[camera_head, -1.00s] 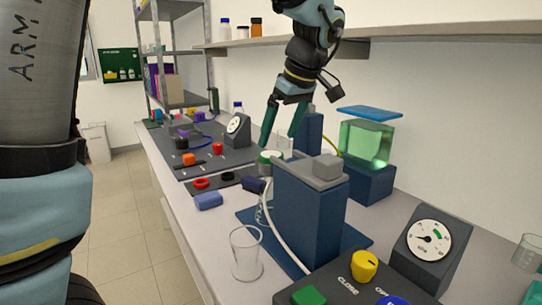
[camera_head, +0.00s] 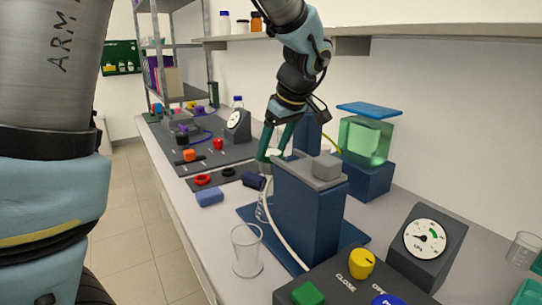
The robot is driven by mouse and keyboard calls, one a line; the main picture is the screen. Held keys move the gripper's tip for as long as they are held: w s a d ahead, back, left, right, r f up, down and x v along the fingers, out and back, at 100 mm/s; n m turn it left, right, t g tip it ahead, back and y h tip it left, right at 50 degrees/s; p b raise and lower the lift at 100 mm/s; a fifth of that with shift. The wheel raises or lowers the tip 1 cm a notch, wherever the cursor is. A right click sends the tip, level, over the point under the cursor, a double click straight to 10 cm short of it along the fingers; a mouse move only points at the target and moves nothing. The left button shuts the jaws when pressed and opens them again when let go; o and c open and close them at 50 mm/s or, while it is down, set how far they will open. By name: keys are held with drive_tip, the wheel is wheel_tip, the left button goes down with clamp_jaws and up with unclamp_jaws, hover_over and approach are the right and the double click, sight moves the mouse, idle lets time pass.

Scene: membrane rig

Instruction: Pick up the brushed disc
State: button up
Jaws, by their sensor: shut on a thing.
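My gripper (camera_head: 271,158) points down behind the left end of the blue block with the grey top (camera_head: 308,205). Its green fingers are shut on a small pale round piece, the brushed disc (camera_head: 273,154). Only a little of the disc shows between the fingers, and its underside is hidden. I cannot tell whether it still touches what is below it.
A green-filled tank (camera_head: 365,142) is at the back right. A gauge (camera_head: 424,238) and a knob panel (camera_head: 335,285) are in front. A shelf (camera_head: 440,28) hangs above.

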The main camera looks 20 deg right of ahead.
drive_tip(key=c, duration=0.6)
